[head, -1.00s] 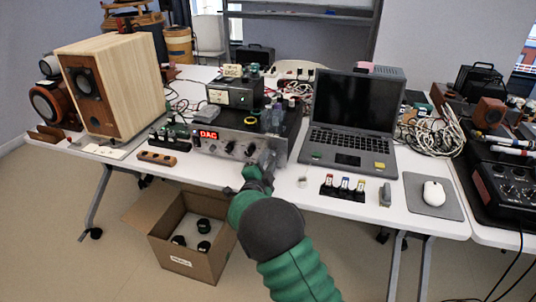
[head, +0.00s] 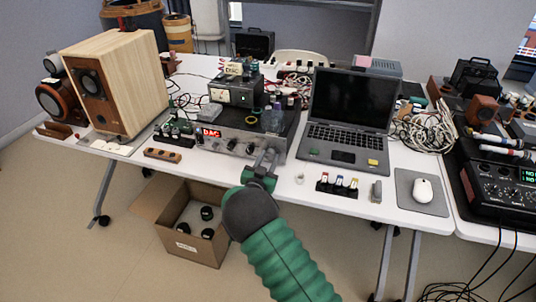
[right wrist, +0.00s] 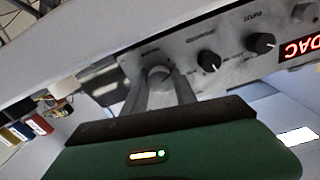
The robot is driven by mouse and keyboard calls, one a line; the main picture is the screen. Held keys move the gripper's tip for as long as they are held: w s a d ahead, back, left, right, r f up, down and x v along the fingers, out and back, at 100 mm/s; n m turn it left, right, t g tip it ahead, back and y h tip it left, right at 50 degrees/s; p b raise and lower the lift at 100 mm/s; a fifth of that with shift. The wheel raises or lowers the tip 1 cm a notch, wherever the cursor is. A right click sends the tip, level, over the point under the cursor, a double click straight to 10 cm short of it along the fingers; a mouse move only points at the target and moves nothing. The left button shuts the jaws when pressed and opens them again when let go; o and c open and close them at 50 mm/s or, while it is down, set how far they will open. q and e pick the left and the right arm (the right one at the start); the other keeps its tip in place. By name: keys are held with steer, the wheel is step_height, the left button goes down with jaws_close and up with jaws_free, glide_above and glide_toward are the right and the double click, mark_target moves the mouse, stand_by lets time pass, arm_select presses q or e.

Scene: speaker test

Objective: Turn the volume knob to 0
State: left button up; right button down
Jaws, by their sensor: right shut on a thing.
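The silver amplifier (head: 240,137) with a red "DAC" display (head: 210,132) stands on the table, and its front panel (right wrist: 228,72) fills the upper part of the right wrist view. My right gripper (head: 268,158) is at the right end of the panel. The knob's pointer and scale cannot be read. My left gripper is out of view.
A bottle (head: 273,119) and a yellow ring (head: 251,120) are on the amplifier's top. A laptop (head: 345,122) stands to the right, a wooden speaker (head: 128,88) to the left. An open cardboard box (head: 185,244) is on the floor below.

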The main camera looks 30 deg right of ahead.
steer(key=n+p, duration=0.1)
steer(key=n, duration=0.1)
steer(key=n+p, duration=0.1)
steer(key=n, duration=0.1)
steer(key=shift+s+a+f+n, duration=0.1)
steer(key=shift+f+n, duration=0.2)
steer(key=shift+f, duration=0.05)
stand_by(0.4)
steer(key=c, duration=1.3)
jaws_free()
steer(key=shift+c, duration=0.2)
steer(key=o, duration=0.3)
steer(key=shift+r, duration=0.1)
steer(key=shift+o, duration=0.2)
steer(key=shift+r, duration=0.1)
steer(key=shift+s+a+p, duration=0.1)
steer(key=shift+a+p, duration=0.1)
steer(key=shift+p, duration=0.1)
steer(key=p+v, duration=0.1)
steer(key=v, duration=1.5)
steer(key=shift+s+p, duration=0.15)
steer(key=shift+p, duration=0.25)
